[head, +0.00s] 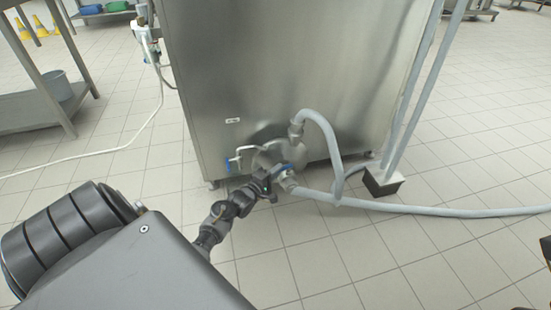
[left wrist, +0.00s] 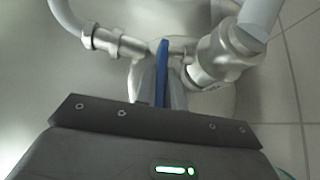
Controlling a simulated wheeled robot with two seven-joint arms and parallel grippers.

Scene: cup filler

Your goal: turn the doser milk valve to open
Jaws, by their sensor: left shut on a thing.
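The doser milk valve has a blue lever handle (head: 284,168) low on the front of the steel cabinet (head: 285,75), by the hose fittings. My left gripper (head: 268,186) reaches down to it from the left. In the left wrist view the blue handle (left wrist: 162,70) stands between the two fingers of my left gripper (left wrist: 163,92), which are shut on it. The metal valve body (left wrist: 215,60) is to the right of the handle. The fingers and gripper body hide the near end of the handle. My right gripper is not in view.
Grey hoses (head: 325,125) loop from the fittings, and one runs right along the floor (head: 440,211). A second blue-handled tap (head: 230,166) is just left of the valve. A black box (head: 383,184) stands on the floor at right. A steel shelf (head: 40,105) is at left.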

